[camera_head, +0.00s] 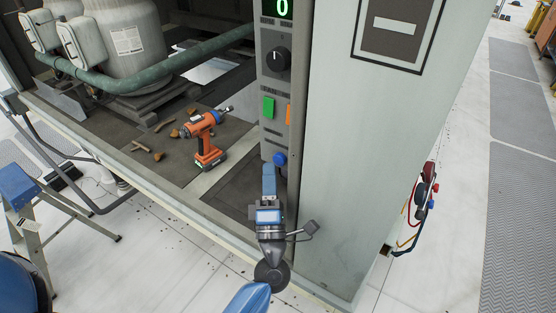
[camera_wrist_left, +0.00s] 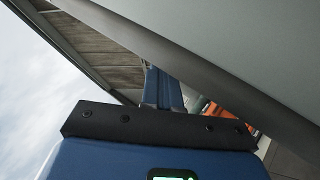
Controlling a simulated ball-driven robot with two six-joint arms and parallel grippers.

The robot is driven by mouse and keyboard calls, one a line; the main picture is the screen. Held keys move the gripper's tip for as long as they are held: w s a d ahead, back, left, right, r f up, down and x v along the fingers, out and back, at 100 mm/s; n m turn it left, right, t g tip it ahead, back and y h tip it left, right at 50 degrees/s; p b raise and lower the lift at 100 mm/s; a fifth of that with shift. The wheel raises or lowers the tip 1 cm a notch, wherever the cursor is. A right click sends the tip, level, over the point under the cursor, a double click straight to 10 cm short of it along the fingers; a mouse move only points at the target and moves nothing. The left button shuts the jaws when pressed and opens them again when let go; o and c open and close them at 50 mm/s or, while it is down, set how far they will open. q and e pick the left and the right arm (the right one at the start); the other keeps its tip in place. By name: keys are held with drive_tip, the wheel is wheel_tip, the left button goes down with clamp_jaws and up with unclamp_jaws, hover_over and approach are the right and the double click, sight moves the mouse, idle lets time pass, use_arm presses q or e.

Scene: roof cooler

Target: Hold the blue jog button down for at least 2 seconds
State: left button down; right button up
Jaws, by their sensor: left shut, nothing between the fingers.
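The blue jog button (camera_head: 279,158) sits low on the grey control panel (camera_head: 268,142), below the green and orange buttons. My left gripper (camera_head: 268,167) is shut and empty. Its blue fingertips are just below and left of the blue button in the head view. I cannot tell whether they touch it. The fingers also show in the left wrist view (camera_wrist_left: 160,85), pointing away past a grey surface; the blue button is not visible there. My right gripper is in neither view.
The panel also has a black knob (camera_head: 278,58), a green button (camera_head: 268,107), an orange button (camera_head: 289,114) and a display (camera_head: 283,8) reading 0. An orange drill (camera_head: 203,136) stands on the deck to the left. A pale cabinet wall (camera_head: 375,150) is close on the right.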

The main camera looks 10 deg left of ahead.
use_arm(q)
drive_tip(key=shift+w+d+r, duration=0.1)
drive_tip(key=shift+w, duration=0.45)
idle(0.9)
drive_tip(key=shift+r, duration=0.3)
idle(1.7)
drive_tip(key=shift+f, duration=0.15)
idle(2.1)
drive_tip(key=shift+d+f, duration=0.1)
drive_tip(key=shift+f, duration=0.2)
drive_tip(key=shift+s+f, duration=0.1)
drive_tip(key=shift+s, duration=0.05)
drive_tip(key=s, duration=0.1)
drive_tip(key=s+a, duration=0.1)
drive_tip(key=s, duration=0.1)
drive_tip(key=s+p, duration=0.1)
drive_tip(key=shift+s+a, duration=0.25)
drive_tip(key=shift+s, duration=0.15)
drive_tip(key=shift+d, duration=0.1)
